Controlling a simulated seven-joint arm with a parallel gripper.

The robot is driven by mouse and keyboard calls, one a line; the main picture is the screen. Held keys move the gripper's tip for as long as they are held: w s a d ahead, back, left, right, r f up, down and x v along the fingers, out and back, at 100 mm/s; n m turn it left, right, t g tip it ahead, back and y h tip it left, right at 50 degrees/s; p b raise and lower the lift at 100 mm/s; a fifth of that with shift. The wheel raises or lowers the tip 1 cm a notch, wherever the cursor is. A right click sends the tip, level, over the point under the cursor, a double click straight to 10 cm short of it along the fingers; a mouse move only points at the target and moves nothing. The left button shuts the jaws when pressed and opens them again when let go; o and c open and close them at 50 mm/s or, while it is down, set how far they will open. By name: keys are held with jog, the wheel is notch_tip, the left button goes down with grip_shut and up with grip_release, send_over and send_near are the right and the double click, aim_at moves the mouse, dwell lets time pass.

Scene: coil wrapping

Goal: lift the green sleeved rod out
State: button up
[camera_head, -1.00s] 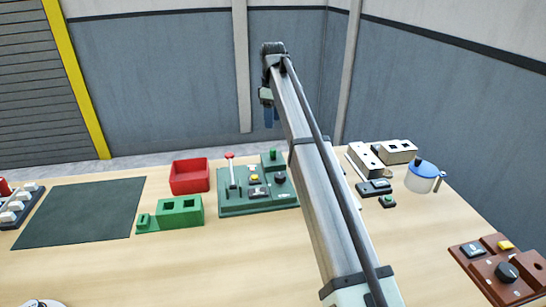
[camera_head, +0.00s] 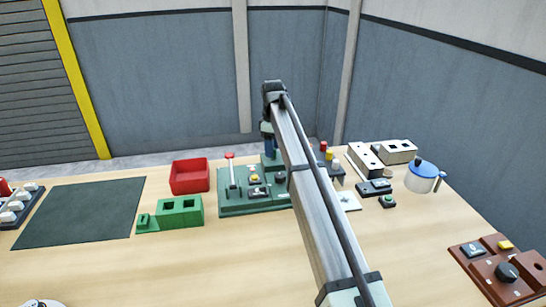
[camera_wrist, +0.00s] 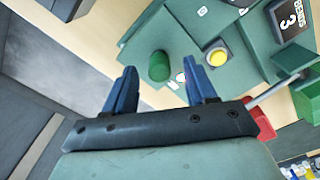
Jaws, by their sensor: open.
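The green sleeved rod (camera_wrist: 159,66) shows in the wrist view as a short green cylinder standing on the green machine (camera_wrist: 185,25). My gripper (camera_wrist: 161,72) is open, with its blue fingers on either side of the rod in the picture. I cannot tell whether the fingertips are level with the rod or still above it. In the head view, my gripper (camera_head: 268,145) is at the back right of the green machine (camera_head: 235,208). There the rod is hidden behind my gripper and arm.
A yellow button (camera_wrist: 217,57) sits close to the rod. A red-knobbed lever (camera_head: 231,172) stands on the machine's left. A red bin (camera_head: 190,178) and a green block with square holes (camera_head: 180,214) are left of it. A blue-lidded jug (camera_head: 423,178) stands at right.

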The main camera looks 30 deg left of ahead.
jog(key=shift+f, duration=0.85)
jog(key=shift+c, duration=0.4)
grip_shut()
